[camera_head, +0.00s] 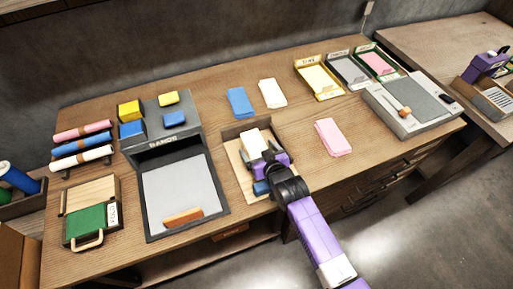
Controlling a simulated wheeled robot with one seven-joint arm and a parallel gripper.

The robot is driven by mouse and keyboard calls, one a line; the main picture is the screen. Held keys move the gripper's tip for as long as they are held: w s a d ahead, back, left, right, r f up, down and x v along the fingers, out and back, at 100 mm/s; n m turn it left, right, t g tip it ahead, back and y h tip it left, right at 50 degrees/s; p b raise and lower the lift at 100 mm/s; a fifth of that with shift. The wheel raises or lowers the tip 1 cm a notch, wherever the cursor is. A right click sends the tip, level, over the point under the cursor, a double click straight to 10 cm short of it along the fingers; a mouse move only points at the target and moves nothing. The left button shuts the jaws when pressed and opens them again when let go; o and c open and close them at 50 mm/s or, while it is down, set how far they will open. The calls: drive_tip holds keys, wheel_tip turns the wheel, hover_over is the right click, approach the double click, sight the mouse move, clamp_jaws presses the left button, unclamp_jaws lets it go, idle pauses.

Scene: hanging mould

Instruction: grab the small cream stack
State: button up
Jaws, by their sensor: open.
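A cream stack (253,142) lies in a shallow wooden tray (235,157) near the middle of the table. A second pale cream-white stack (272,93) lies flat on the table behind it, beside a blue stack (239,102). My purple and dark gripper (266,165) is open over the front right part of the tray, close to the near end of the cream stack. The gripper hides part of the tray and perhaps the stack's near end. I cannot tell whether the fingers touch the stack.
A pink stack (333,138) lies to the right. Three labelled trays (318,96) stand at the back right, near a grey board (411,103). A dark stand with a grey panel (182,193) is left of the tray. Coloured rolls (82,146) lie farther left. Bare tabletop surrounds the pink stack.

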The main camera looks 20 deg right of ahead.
drive_tip(key=c, duration=1.5)
